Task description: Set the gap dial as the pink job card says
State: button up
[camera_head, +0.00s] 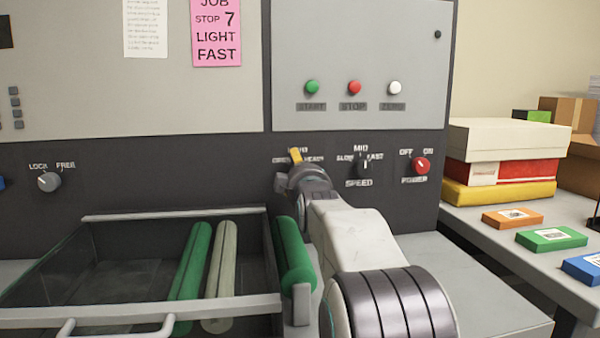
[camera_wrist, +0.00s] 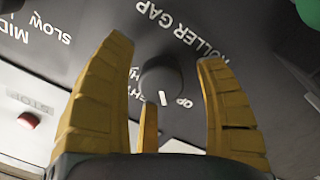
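The pink job card (camera_head: 217,32) reads JOB, STOP 7, LIGHT, FAST. The gap dial (camera_wrist: 160,78), a dark knob labelled ROLLER GAP, shows upside down in the wrist view. Its white mark points down there, just left of the partly visible OPEN label; another label beside it is partly covered by a yellow finger piece. My gripper (camera_wrist: 165,50) is open, with its yellow fingers apart on either side of the knob; I see no clear contact. In the head view my gripper (camera_head: 296,156) hides the dial.
The speed knob (camera_head: 364,161) and red power knob (camera_head: 421,166) are right of my gripper. The lock knob (camera_head: 48,181) is far left. Start (camera_head: 312,87), stop (camera_head: 354,87) and white (camera_head: 394,87) buttons sit above. A roller tray (camera_head: 175,215) is below left.

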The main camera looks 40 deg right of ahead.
jog(key=c, duration=1.2)
jog(key=shift+c, duration=0.2)
jog(key=shift+f+m+b, duration=0.1)
jog(key=shift+m+b, duration=0.3)
jog(key=shift+b, duration=0.3)
jog(key=shift+f+m+b, duration=0.1)
jog(key=shift+m+b, duration=0.8)
jog(key=shift+b, duration=0.25)
jog(key=shift+m+b, duration=0.45)
jog(key=shift+m, duration=0.75)
jog(key=shift+a+r+m, duration=0.1)
jog(key=shift+r+m, duration=0.1)
jog(key=shift+m, duration=1.6)
